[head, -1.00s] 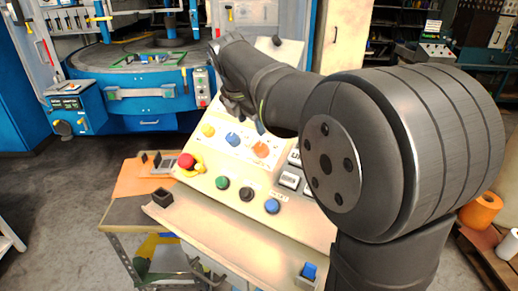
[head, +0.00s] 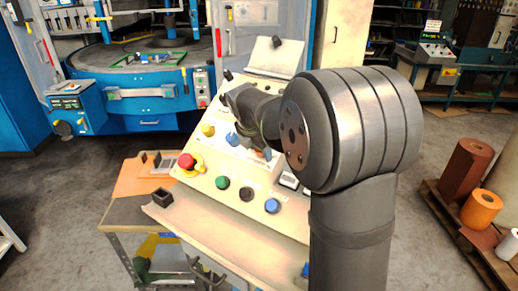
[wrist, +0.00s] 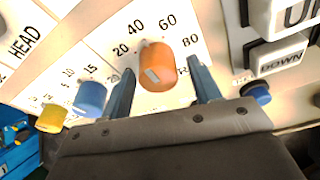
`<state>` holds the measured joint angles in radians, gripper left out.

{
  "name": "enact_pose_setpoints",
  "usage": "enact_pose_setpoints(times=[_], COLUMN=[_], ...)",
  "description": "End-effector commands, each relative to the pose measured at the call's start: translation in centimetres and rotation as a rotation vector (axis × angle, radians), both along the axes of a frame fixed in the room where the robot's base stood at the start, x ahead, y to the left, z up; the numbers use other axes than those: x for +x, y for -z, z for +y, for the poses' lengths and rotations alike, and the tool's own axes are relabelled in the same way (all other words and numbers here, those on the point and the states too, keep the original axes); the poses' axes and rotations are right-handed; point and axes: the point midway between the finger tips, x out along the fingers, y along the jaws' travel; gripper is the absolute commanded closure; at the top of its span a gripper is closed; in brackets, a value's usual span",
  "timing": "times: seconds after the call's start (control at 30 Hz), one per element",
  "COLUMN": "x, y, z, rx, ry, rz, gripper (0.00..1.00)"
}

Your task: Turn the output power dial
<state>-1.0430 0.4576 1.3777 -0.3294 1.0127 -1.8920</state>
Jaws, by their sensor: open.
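The orange dial (wrist: 157,66) stands on the sloped control panel with the numbers 20, 40, 60 and 80 printed around it; a pale mark shows on its front. My gripper (wrist: 163,88) is open in the wrist view, with one blue finger on each side of the orange dial and gaps between the fingers and the dial. In the head view my gripper is mostly hidden behind my arm, over the upper panel. A blue dial (wrist: 90,97) and a yellow dial (wrist: 51,117) sit to the left of the orange one. I cannot read which label names the output power.
A red emergency button (head: 187,161) is at the panel's left. Green (head: 222,182), black (head: 246,194) and blue (head: 272,206) buttons line the lower panel. A DOWN key (wrist: 277,57) and a small blue knob (wrist: 258,93) lie right of my fingers.

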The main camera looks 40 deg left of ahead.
Motion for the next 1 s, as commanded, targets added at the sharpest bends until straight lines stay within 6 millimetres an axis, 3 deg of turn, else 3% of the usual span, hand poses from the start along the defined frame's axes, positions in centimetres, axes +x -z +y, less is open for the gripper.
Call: enact_pose_setpoints(times=[0.07, 0.2, 0.3, 0.67, 1.0], x=[0.00, -0.01, -0.01, 0.01, 0.05], y=[-0.01, -0.03, -0.03, -0.05, -0.03], z=[0.00, 0.00, 0.00, 0.02, 0.09], rx=[0.000, 0.000, 0.000, 0.033, 0.172], ry=[0.000, 0.000, 0.000, 0.048, 0.251], rz=[0.000, 0.000, 0.000, 0.006, 0.031], gripper=[0.45, 0.73, 0.88, 0.88, 0.88])
